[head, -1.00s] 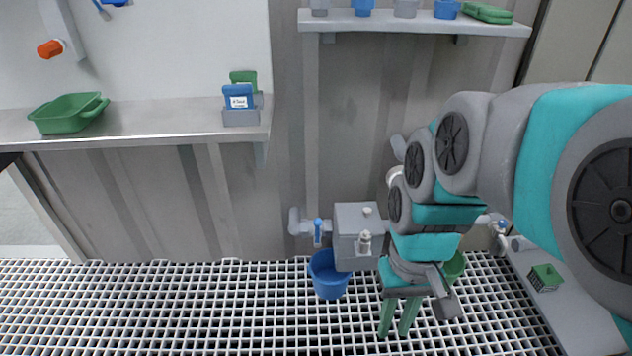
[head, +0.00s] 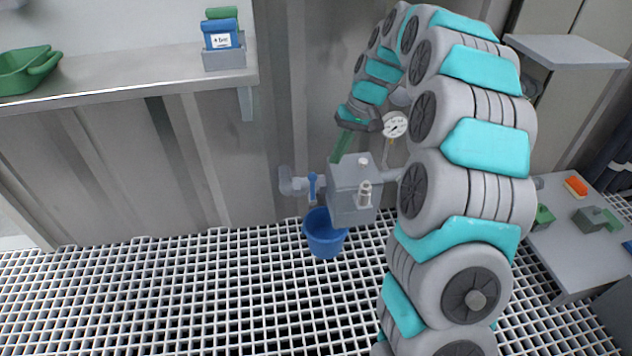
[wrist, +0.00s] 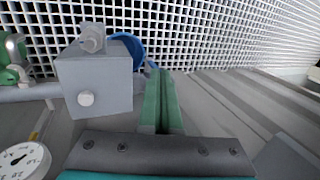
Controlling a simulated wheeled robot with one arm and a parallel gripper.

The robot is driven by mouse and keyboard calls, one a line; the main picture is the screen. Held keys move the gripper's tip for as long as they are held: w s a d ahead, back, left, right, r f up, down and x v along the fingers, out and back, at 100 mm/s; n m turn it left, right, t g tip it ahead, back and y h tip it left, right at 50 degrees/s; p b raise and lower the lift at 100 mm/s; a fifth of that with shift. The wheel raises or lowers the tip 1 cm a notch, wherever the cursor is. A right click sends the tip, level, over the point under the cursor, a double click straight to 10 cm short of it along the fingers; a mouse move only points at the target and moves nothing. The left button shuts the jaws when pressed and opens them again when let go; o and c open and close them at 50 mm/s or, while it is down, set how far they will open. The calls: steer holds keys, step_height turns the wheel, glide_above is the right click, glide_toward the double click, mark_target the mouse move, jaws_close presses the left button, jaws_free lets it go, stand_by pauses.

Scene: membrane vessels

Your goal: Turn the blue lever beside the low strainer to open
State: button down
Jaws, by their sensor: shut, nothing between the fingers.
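The low strainer is a grey box (head: 352,190) on a pipe along the wall. It also shows in the wrist view (wrist: 95,85). The blue lever (head: 312,187) hangs down on the pipe just left of the box. In the wrist view only a bit of blue, seemingly the lever (wrist: 151,65), shows by the fingertips; I cannot tell whether they touch. My gripper (head: 337,158) is above and behind the box, its green fingers pointing down and left, tips partly hidden by the box. In the wrist view the fingers (wrist: 158,75) are together and empty.
A blue bucket (head: 324,236) sits on the grating under the strainer. A pressure gauge (head: 394,125) stands on the pipe right of the box, near my arm. A shelf (head: 150,72) is at upper left. A grey table (head: 572,235) with small items is at right.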

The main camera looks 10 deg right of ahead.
glide_toward(313, 189)
step_height(313, 189, down, 6)
steer(key=b, duration=0.1)
steer(key=shift+a, duration=0.25)
stand_by(0.3)
steer(key=shift+a, duration=0.1)
steer(key=shift+a+h, duration=0.2)
steer(key=shift+h, duration=0.1)
